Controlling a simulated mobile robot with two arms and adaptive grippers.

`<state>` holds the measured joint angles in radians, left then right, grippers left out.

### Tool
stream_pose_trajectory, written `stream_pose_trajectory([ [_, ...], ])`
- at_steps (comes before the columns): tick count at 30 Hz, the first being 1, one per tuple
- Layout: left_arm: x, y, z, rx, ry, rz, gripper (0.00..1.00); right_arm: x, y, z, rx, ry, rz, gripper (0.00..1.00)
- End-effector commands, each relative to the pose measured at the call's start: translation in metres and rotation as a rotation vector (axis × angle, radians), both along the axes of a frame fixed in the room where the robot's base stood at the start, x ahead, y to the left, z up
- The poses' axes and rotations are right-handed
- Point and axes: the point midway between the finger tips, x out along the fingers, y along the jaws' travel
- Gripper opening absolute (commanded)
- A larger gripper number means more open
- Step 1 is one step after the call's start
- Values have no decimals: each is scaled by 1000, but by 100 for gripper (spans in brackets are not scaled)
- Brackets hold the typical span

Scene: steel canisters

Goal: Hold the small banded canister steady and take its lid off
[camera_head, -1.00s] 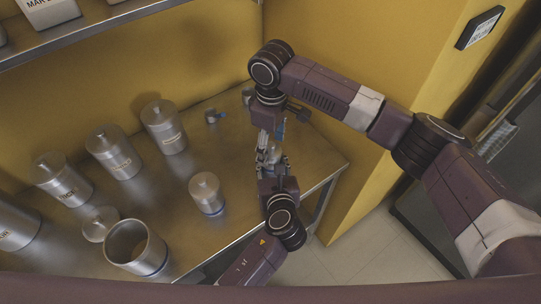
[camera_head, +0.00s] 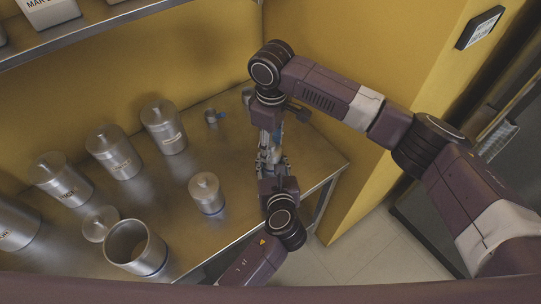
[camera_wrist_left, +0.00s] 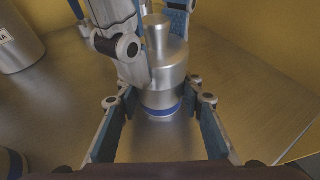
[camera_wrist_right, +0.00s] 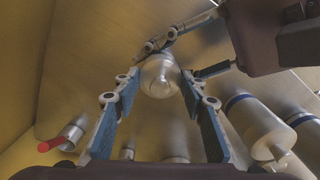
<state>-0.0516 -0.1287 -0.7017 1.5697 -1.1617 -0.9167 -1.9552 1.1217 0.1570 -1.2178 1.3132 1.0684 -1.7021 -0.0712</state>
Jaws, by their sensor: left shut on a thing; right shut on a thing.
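The small banded canister, steel with a blue band low on its side, stands upright in the left wrist view (camera_wrist_left: 163,98). Its lid (camera_wrist_left: 168,52) has a tall round knob and shows from above in the right wrist view (camera_wrist_right: 161,78). In the head view the grippers mostly hide both. My left gripper (camera_head: 274,172) is shut on the canister's body from the near side. My right gripper (camera_head: 267,148) comes from above and is shut on the lid, its fingers on either side. Whether there is a gap under the lid cannot be told.
Another small lidded canister (camera_head: 206,195) stands to the left on the steel table (camera_head: 230,150). An open canister (camera_head: 137,249) and a loose lid (camera_head: 100,224) are at the near left. Larger lidded canisters (camera_head: 114,152) line the back. The table's right edge is close to my grippers.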

Motion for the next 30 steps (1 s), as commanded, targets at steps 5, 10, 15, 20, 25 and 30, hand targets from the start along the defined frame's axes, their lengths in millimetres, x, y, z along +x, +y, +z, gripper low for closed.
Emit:
stream_pose_trajectory([
  [5, 0, 0, 0, 0, 1, 0, 10, 1, 0, 5, 1, -2, 0, 14],
  [10, 0, 0, 0, 0, 1, 0, 10, 1, 0, 15, 1, -2, -1, 14],
  [15, 0, 0, 0, 0, 1, 0, 10, 0, 1, 25, 2, -1, 0, 14],
  [20, 0, 0, 0, 0, 1, 0, 10, 0, 1, 35, 2, -1, 0, 14],
  [25, 0, 0, 0, 0, 1, 0, 10, 0, 0, 45, 0, -1, 0, 14],
  [30, 0, 0, 0, 0, 1, 0, 10, 0, 0, 50, 0, -1, 0, 14],
])
